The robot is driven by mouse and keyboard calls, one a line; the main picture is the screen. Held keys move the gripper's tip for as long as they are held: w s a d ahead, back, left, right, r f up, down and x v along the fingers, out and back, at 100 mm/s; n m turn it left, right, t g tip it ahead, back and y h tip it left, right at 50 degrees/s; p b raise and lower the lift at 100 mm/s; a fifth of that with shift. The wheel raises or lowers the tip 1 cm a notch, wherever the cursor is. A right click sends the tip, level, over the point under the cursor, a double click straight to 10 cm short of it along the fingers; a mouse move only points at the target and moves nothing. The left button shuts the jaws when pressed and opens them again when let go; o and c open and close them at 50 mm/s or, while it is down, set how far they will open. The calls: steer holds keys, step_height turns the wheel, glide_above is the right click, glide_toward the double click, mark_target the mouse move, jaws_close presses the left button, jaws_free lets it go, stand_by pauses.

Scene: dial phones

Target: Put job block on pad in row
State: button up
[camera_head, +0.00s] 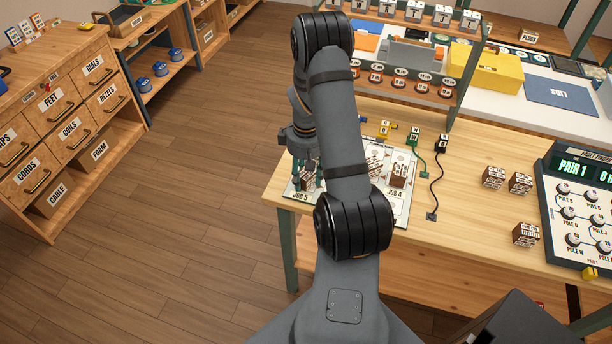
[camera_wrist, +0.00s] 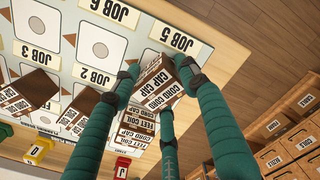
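My gripper (camera_wrist: 158,82) has teal fingers closed around a brown-and-white job block (camera_wrist: 152,92) printed with words such as CORD, CAP and FEET. The fingertips appear to touch its sides. The block is at the JOB 5 (camera_wrist: 172,38) end of the pale board; its underside is hidden, so I cannot tell whether it rests there. In the head view my gripper (camera_head: 306,172) is over the board's left end, partly hidden by my arm. Two other blocks (camera_wrist: 35,88) (camera_wrist: 80,112) stand on the board. A pad with a grey circle (camera_wrist: 99,48) is bare beside my gripper.
Three loose blocks (camera_head: 493,177) (camera_head: 520,183) (camera_head: 525,235) stand on the wooden table right of the board. Small yellow, green and black plugs (camera_head: 383,128) (camera_head: 413,138) (camera_head: 442,142) with cords lie behind it. A dialled console (camera_head: 580,205) is at right. A shelf rack (camera_head: 420,90) stands behind.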

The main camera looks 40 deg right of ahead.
mark_target(306, 173)
steer(key=o, duration=0.3)
steer(key=shift+o, duration=0.2)
steer(key=shift+r, duration=0.1)
steer(key=shift+w+r, duration=0.1)
steer(key=shift+r, duration=0.5)
step_height(306, 173, up, 11)
